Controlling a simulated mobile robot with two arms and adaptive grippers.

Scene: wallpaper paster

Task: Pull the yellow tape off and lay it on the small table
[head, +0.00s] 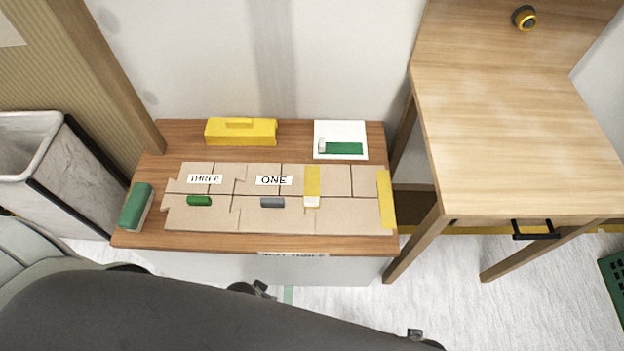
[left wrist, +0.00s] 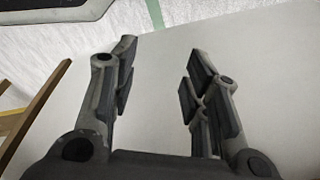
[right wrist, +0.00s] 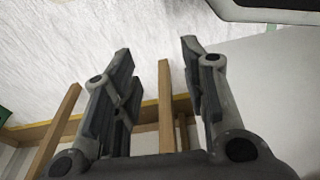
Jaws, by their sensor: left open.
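One yellow strip (head: 312,180) runs down the cardboard-coloured panels (head: 265,217), with a small cream block (head: 311,202) at its lower end. Another yellow strip (head: 385,198) lies along the panels' right edge. I cannot tell which is the named tape. The panels lie on a low brown wooden table (head: 140,240); a taller pale wooden table (head: 510,120) stands to its right. My left gripper (left wrist: 163,52) is open and empty in the left wrist view. My right gripper (right wrist: 157,50) is open and empty in the right wrist view. Both are away from the strips.
A yellow box (head: 240,132), a white tray with a green pad (head: 340,127) and a green-and-white block (head: 136,207) surround the panels. A green piece (head: 199,201) and grey piece (head: 272,202) lie on them. A bin (head: 30,150) stands left.

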